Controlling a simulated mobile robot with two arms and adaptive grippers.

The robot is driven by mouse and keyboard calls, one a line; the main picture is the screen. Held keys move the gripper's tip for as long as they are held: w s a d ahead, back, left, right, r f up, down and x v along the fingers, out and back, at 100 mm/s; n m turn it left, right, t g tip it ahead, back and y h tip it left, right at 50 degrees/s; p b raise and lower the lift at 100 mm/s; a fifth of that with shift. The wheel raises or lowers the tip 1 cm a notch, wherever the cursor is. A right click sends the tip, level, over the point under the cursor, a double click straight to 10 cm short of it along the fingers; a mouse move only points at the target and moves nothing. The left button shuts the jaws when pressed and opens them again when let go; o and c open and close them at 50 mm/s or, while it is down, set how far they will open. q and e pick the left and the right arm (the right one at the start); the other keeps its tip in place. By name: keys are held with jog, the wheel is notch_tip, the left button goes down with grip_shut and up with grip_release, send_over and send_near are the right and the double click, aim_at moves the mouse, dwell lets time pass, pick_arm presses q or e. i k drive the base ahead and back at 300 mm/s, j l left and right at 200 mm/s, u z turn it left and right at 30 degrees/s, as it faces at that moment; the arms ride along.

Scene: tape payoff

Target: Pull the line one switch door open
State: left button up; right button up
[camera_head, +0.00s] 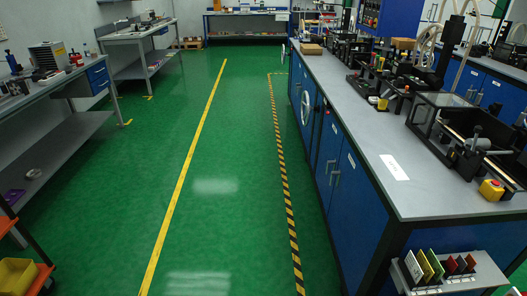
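Neither of my grippers is in view. A long grey-topped bench (365,130) on the right has blue cabinet doors (355,205) along its side facing the aisle. The doors look closed, with upright metal handles (336,178) near the middle of the row. I cannot tell which door is the line one switch door, as no readable label shows. A pale handwheel (306,108) and a small red button (327,112) sit on the same side. A white card (394,167) lies on the bench top.
The green floor (215,170) is clear, with a yellow line (190,150) and a black-yellow striped line (282,160). Workbenches (60,90) stand at left. Black machines and a yellow stop-button box (491,190) stand on the right bench. A small rack (455,275) juts out front.

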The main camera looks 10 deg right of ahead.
aim_at(358, 219)
jog(key=i+j+u, duration=0.1)
jog(key=i, duration=0.85)
jog(key=i+j+u, duration=0.1)
jog(key=i, duration=0.85)
